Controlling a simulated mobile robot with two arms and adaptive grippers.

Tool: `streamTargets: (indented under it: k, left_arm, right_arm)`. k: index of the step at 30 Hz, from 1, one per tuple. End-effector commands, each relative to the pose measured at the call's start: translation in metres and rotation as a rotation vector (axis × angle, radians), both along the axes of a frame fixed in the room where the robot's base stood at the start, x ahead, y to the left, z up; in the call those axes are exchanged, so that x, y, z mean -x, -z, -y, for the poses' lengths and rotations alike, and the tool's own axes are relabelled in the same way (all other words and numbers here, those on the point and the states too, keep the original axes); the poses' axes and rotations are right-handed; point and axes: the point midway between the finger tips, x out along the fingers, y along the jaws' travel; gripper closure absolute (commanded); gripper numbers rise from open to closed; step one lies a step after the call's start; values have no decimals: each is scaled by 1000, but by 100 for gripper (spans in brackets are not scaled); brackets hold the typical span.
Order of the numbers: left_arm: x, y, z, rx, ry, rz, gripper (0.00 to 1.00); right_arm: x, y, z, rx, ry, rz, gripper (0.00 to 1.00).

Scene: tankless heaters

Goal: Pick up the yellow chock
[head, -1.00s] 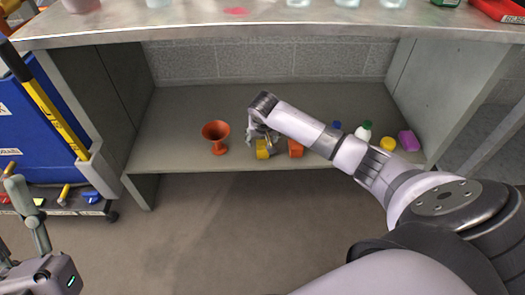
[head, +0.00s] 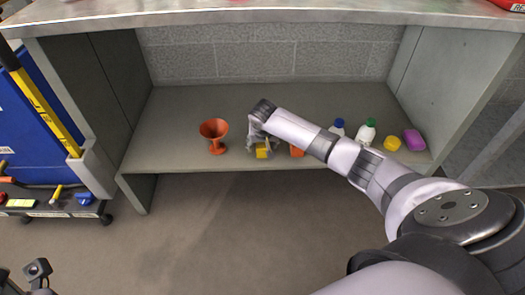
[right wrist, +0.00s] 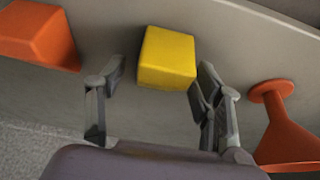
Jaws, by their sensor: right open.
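The yellow chock (head: 262,151) is on the grey lower shelf near its front edge, partly hidden by my right gripper (head: 262,141) in the head view. In the right wrist view the chock (right wrist: 167,57) is a yellow block between and just beyond the fingertips of my right gripper (right wrist: 161,75). The fingers are open, one on each side; the right-hand finger is very close to the chock, and I cannot tell whether it touches. A small part of my left arm's end (head: 38,270) shows at the bottom left corner; its jaws cannot be made out.
An orange funnel-shaped thing (head: 214,134) stands left of the chock and an orange block (head: 297,152) right of it. Farther right are a blue-capped bottle (head: 337,128), a green-capped bottle (head: 366,132), a yellow round piece (head: 392,143) and a purple block (head: 414,140). The shelf's left part is bare.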

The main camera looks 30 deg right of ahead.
Motion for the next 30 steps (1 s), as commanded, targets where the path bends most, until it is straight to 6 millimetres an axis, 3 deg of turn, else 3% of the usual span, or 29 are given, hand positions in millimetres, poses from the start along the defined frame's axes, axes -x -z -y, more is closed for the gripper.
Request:
streamTargets:
  k: [5,30]
  left_arm:
    - [0,-1,0,0,0,-1,60]
    - [0,-1,0,-1,0,-3,60]
  right_arm:
    - [0,-1,0,0,-1,0,39]
    - [0,-1,0,0,-1,0,93]
